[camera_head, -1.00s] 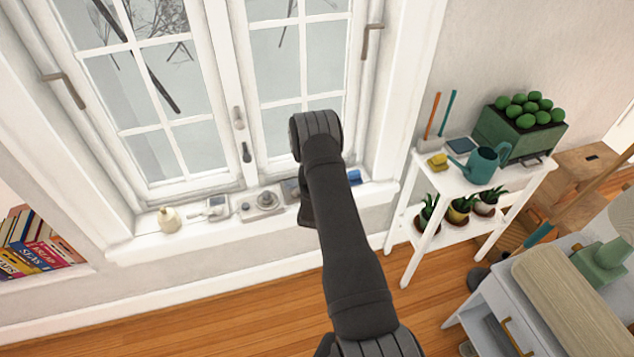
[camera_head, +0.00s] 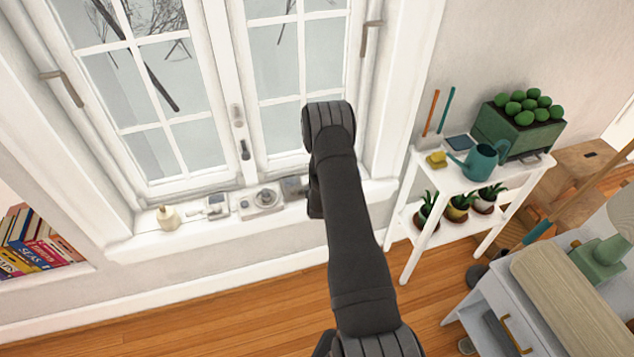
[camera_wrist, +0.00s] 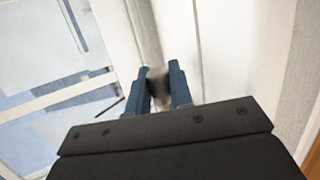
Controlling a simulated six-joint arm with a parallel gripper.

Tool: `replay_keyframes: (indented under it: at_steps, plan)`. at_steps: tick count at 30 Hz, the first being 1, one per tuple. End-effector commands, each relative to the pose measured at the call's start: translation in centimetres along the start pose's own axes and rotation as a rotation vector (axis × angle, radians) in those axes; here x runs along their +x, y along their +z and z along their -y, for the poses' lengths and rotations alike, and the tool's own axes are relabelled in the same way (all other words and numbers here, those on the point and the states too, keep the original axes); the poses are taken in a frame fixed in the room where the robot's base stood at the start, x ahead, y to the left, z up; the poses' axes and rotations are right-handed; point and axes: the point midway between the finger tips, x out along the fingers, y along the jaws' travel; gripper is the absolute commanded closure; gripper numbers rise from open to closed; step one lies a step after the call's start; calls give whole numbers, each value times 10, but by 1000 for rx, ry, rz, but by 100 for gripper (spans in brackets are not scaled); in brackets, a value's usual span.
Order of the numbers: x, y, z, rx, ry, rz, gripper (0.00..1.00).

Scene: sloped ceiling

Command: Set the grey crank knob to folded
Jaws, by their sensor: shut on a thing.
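In the wrist view, my gripper (camera_wrist: 159,69) has two blue fingers closed on a small, blurred grey-brown piece (camera_wrist: 156,82), which I take to be the grey crank knob. The knob's arm and base cannot be made out there, so its angle is unclear. In the head view, my own dark arm covers the gripper and the knob, at the right part of the window sill (camera_head: 235,226).
Several small items stand on the sill left of my arm: a cream bottle-like object (camera_head: 168,217), a small grey-white device (camera_head: 216,206) and a grey box with a round dial (camera_head: 263,200). The window (camera_head: 190,100) rises behind. A white plant shelf (camera_head: 437,203) stands to the right.

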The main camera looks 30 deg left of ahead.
Motion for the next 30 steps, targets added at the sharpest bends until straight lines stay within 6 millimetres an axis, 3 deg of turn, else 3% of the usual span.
replay_keyframes:
  at_steps: [6, 7, 10, 22, 30]
  plan:
    - [0, -1, 1, -1, -3, -2, 100]
    - [0, -1, 1, -1, -3, -2, 78]
    - [0, -1, 1, -1, -2, -1, 59]
    - [-8, 0, 0, -1, -1, 0, 58]
    - [-55, 0, 0, -1, -3, -1, 58]
